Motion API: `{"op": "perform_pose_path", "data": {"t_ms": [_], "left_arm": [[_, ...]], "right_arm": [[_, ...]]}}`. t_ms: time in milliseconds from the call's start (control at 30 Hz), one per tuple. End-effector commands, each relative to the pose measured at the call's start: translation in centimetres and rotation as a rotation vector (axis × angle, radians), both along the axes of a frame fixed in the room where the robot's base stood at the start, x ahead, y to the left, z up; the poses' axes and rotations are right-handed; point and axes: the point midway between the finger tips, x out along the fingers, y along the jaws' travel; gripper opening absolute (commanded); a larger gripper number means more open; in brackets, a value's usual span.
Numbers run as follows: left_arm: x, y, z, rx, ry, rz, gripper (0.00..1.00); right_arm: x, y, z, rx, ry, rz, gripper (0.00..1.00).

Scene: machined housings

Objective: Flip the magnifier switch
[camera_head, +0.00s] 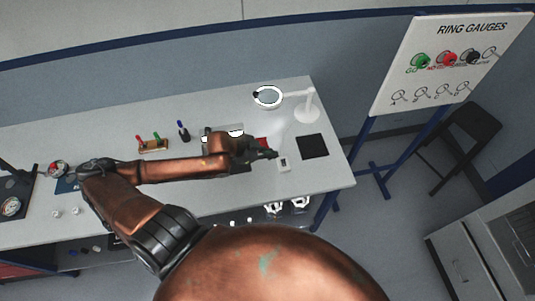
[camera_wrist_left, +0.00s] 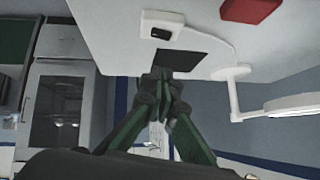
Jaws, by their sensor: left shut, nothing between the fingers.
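The switch (camera_head: 284,163) is a small white box with a dark rocker, on the table near its right end. It also shows in the left wrist view (camera_wrist_left: 161,26), near the top. I cannot tell which way the rocker is set. The magnifier (camera_head: 267,96) is a white ring lamp on an arm and round base at the back right; its ring looks lit. My left gripper (camera_head: 273,154) is shut and empty, just left of and close to the switch in the head view. In the wrist view its fingertips (camera_wrist_left: 162,78) meet, apart from the switch. My right gripper is not in view.
A black square mat (camera_head: 313,146) lies right of the switch. A red block (camera_head: 262,143) lies partly hidden behind my left gripper. A stand with red and green handles (camera_head: 152,144) is farther left. A ring gauge board (camera_head: 452,62) stands beyond the table's right edge.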

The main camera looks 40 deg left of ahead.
Motion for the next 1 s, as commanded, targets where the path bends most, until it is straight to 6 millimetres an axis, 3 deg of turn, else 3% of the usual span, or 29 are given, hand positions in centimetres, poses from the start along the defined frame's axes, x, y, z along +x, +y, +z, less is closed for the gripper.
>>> {"op": "perform_pose_path", "data": {"t_ms": [233, 500, 1000], "left_arm": [[3.3, -1.9, -3.5, -0.004, -0.002, 0.001, 0.0], [3.6, -1.2, -6.8, -0.001, 0.001, 0.001, 0.0], [3.6, -0.9, -7.4, -0.001, 0.003, 0.003, 0.0]], "right_arm": [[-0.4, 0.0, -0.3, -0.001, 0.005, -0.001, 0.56], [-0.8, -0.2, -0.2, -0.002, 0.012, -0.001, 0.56], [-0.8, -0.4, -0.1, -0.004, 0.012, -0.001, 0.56]]}}
